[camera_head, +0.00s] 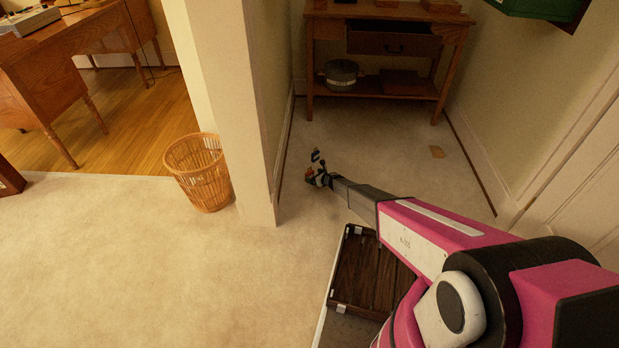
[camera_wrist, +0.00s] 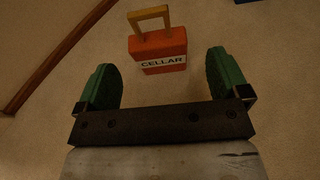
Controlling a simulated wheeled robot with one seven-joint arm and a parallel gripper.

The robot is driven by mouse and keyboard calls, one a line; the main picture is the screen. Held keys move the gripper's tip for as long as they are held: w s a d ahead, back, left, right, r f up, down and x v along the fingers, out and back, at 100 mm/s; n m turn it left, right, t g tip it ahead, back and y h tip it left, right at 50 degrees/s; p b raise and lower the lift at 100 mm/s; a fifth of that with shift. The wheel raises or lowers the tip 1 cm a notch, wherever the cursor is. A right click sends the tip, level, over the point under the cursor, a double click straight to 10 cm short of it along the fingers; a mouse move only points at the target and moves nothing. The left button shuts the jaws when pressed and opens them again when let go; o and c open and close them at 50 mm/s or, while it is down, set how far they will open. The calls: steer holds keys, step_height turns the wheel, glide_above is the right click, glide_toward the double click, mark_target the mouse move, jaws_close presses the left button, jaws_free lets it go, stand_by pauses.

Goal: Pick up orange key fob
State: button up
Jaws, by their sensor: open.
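The orange key fob (camera_wrist: 160,46) shows in the wrist view with a white label reading CELLAR and a tan loop at its far end. It is over the beige carpet, just ahead of and partly between the green fingertips of my gripper (camera_wrist: 163,72). The jaws are open, with a gap on each side of the fob, and hold nothing. In the head view my gripper (camera_head: 318,178) is low over the carpet, right of the wall corner. A small orange-red spot beside it may be the fob. I cannot tell the exact height between gripper and fob.
A wooden side table (camera_head: 390,18) with a drawer and a grey pot (camera_head: 341,74) stands behind. A wicker basket (camera_head: 199,172) stands left of the wall corner (camera_head: 232,110). A blue item (camera_wrist: 248,1) shows at the wrist view's top edge.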

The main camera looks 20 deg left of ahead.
mark_target(311, 174)
steer(key=x, duration=0.4)
steer(key=shift+w+a+f, duration=0.1)
steer(key=shift+w+a, duration=0.05)
steer(key=shift+a, duration=0.15)
steer(key=c, duration=1)
